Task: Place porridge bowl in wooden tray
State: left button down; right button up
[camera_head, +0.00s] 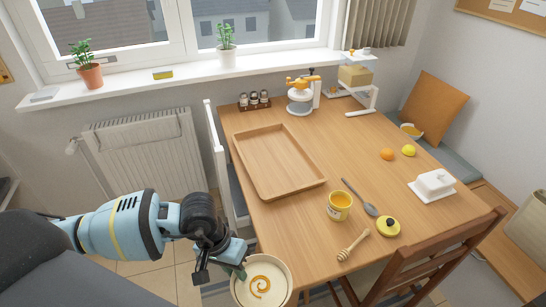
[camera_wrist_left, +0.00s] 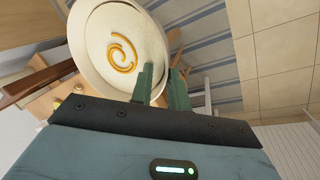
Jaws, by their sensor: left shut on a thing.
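The porridge bowl (camera_head: 262,284) is cream-coloured with an orange swirl on its pale filling. It is at the bottom of the head view, in front of the table's near left corner. My left gripper (camera_head: 237,270) is shut on the bowl's rim at its left side. In the left wrist view the bowl (camera_wrist_left: 110,42) is by the green fingers (camera_wrist_left: 162,85), its swirl facing the camera. The wooden tray (camera_head: 262,188) lies on the left part of the table, empty, up and behind the bowl. My right gripper is not in view.
A honey jar (camera_head: 339,206), spoon (camera_head: 361,197), yellow lid (camera_head: 387,227) and honey dipper (camera_head: 353,245) lie right of the tray. A spice rack (camera_head: 255,101) and juicer (camera_head: 300,98) stand behind it. A chair (camera_head: 425,255) is at the front right; another chair (camera_head: 217,150) stands left of the table.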

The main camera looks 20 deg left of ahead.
aim_at(266, 147)
jog(key=j+z, duration=0.2)
jog(key=j, duration=0.45)
jog(key=j+z, duration=0.15)
jog(key=j, duration=0.5)
jog(key=j+z, duration=0.2)
jog(key=j, duration=0.45)
jog(key=j+z, duration=0.2)
jog(key=j, duration=0.45)
jog(key=k+j+z, duration=0.2)
jog(key=j, duration=0.45)
jog(key=i, duration=0.95)
